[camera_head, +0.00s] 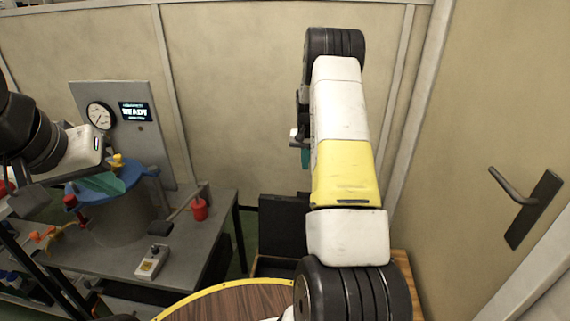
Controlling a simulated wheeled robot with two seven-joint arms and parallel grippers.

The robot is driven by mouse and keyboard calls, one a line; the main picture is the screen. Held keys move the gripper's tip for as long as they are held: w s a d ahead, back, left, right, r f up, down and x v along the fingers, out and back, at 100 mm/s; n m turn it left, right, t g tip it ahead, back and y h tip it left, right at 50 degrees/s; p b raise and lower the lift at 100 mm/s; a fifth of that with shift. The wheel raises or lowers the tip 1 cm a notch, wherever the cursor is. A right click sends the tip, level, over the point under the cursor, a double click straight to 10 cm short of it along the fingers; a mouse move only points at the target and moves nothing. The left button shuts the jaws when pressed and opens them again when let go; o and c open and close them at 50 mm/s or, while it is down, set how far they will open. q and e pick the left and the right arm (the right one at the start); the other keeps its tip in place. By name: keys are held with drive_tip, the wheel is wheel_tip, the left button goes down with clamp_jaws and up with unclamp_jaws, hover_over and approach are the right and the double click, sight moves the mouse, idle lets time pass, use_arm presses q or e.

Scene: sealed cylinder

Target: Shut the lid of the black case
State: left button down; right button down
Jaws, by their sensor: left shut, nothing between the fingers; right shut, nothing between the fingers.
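The black case (282,226) stands low in the middle, right of the grey bench. Its dark lid panel appears raised, with the case's lower part in front of it; my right arm hides its right side. My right gripper (306,158) shows only in part beside the arm, above the case and apart from it in the picture, with a teal fingertip pointing down. It is shut and empty. My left gripper (104,184) is at the left, shut and empty, in front of or over the blue-lidded cylinder (115,205); I cannot tell whether it touches it.
A grey bench (195,250) holds the cylinder, a small control box (152,262) and a red-ended lever (199,208). A gauge panel (122,118) stands behind. A round wooden top with a yellow rim (215,290) is in front. A door handle (525,200) is at right.

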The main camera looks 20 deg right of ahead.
wheel_tip(320, 180, down, 8)
drive_tip(key=s+a, duration=0.1)
drive_tip(key=s, duration=0.2)
drive_tip(key=shift+a, duration=0.2)
idle(0.4)
